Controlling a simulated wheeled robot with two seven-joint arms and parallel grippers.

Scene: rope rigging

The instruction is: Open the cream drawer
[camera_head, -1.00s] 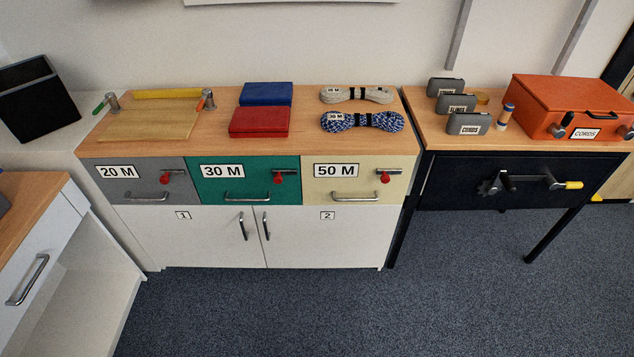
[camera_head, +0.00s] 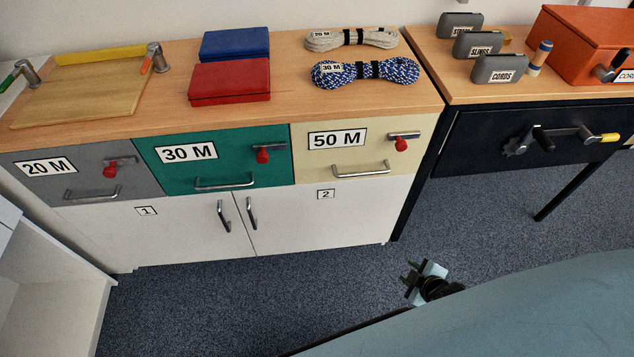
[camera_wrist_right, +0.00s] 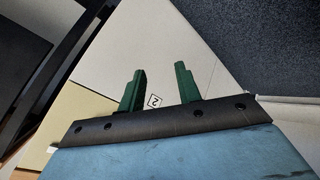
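The cream drawer (camera_head: 312,165), labelled 50 M, is at the right end of the drawer row and looks shut. It has a metal bar handle (camera_head: 360,170) and a red-knobbed latch (camera_head: 401,145) at its upper right. My right gripper (camera_head: 409,272) is low over the floor, below and to the right of the drawer, apart from it. In the right wrist view the green fingers (camera_wrist_right: 159,72) are apart with nothing between them. The cream front (camera_wrist_right: 75,115) shows there at the left, partly hidden by my gripper. My left gripper is not in view.
White door 2 (camera_head: 300,222) is under the drawer. The grey (camera_head: 75,185) and green (camera_head: 215,160) drawers sit to its left. Two rope coils lie on the cabinet top above. A black desk (camera_head: 480,140) stands at the right. Floor in front is clear.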

